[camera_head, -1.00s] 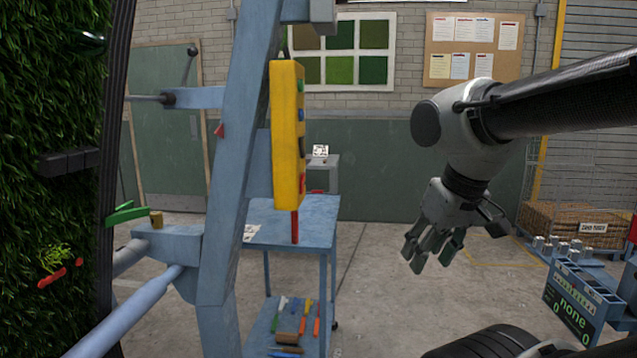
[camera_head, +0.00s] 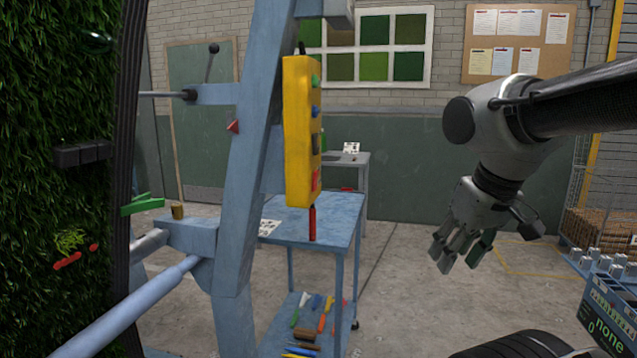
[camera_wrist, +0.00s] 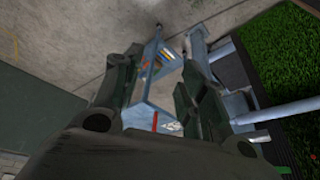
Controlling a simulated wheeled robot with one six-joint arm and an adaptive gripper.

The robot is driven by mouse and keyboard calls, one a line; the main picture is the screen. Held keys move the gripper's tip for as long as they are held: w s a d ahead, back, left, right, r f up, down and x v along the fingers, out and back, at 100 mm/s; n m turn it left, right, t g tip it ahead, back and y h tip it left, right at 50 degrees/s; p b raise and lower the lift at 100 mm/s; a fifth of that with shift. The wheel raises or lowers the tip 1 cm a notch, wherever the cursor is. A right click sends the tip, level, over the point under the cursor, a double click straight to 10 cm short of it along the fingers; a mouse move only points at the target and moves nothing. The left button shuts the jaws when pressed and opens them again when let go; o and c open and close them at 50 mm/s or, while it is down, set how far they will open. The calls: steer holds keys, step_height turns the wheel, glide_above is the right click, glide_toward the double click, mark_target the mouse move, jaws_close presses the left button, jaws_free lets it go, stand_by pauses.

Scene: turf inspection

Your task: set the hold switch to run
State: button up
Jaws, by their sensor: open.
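A yellow control box (camera_head: 298,135) hangs upright beside the blue frame (camera_head: 245,170) in the head view. Its narrow right side carries a green button (camera_head: 315,80), a blue one (camera_head: 315,111), a dark control (camera_head: 315,144) and a red one (camera_head: 316,179). No label is readable, so I cannot tell which is the hold switch or how it is set. My gripper (camera_head: 458,254) is open and empty, pointing down, to the right of the box and apart from it. In the wrist view its fingers (camera_wrist: 155,88) are spread, with nothing between them.
A blue cart (camera_head: 335,212) with tools on its lower shelf stands behind the box. A turf panel (camera_head: 60,180) and a blue rail (camera_head: 130,310) fill the left. A ball-ended lever (camera_head: 212,62) sticks up from the frame. Floor (camera_head: 400,300) between cart and gripper is clear.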

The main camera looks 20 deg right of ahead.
steer(key=shift+d, duration=0.15)
steer(key=c, duration=0.3)
steer(key=shift+w+d+f+m+g, duration=0.35)
steer(key=shift+d+f+m+g, duration=0.25)
steer(key=shift+d, duration=0.25)
jaws_close()
steer(key=w+d+r+m+y, duration=0.1)
steer(key=w+r+m+y, duration=0.15)
steer(key=w+m, duration=0.6)
steer(key=w+d+r+m+y, duration=0.1)
steer(key=w+r+m+y, duration=0.3)
steer(key=w, duration=0.7)
steer(key=w+a+r+m+t+y, duration=0.2)
steer(key=w+a+r+m, duration=0.3)
steer(key=m, duration=0.5)
steer(key=shift+w+a+r, duration=0.15)
steer(key=shift+w+r, duration=0.25)
steer(key=shift+r, duration=0.15)
steer(key=shift+y, duration=0.25)
